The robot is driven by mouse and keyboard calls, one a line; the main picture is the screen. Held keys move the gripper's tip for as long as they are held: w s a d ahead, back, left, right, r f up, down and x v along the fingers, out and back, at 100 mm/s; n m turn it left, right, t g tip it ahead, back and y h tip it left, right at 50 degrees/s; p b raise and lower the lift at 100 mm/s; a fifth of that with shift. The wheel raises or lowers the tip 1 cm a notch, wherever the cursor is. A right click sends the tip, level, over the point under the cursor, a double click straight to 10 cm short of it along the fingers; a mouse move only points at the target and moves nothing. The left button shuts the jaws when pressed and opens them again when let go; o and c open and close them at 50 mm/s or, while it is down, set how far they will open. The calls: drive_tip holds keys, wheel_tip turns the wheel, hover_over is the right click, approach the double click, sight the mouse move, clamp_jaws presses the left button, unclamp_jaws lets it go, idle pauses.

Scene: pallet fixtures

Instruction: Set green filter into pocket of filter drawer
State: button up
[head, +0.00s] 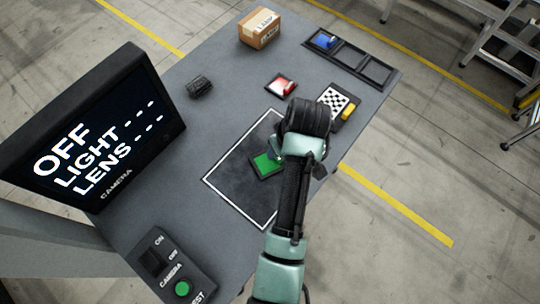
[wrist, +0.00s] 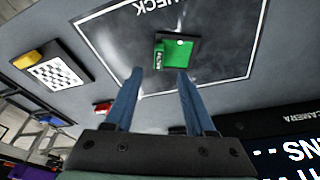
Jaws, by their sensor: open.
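The green filter (head: 267,163) is a square green piece with a dark edge, lying in the white-outlined check area on the table. It also shows in the wrist view (wrist: 176,52), beyond the fingertips. My gripper (wrist: 158,75) is open, its two blue fingers apart and nothing between them. In the head view my gripper (head: 274,152) hangs above the filter, and my arm hides part of the area. The filter drawer (head: 350,60) is a dark frame with three pockets at the far edge. A blue filter (head: 325,41) sits in its left pocket; the middle and right pockets look empty.
A red-and-white piece (head: 281,86) and a checkered board with a yellow block (head: 335,101) lie between area and drawer. A cardboard box (head: 260,28) and a black cylinder (head: 199,86) stand farther back. A monitor (head: 100,130) and switch box (head: 170,270) stand left.

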sight(267, 161)
drive_tip(key=shift+x, duration=0.85)
drive_tip(key=shift+p+x, duration=0.6)
drive_tip(key=shift+x, duration=2.05)
drive_tip(key=shift+w+r, duration=0.1)
drive_tip(key=shift+c, duration=0.2)
clamp_jaws()
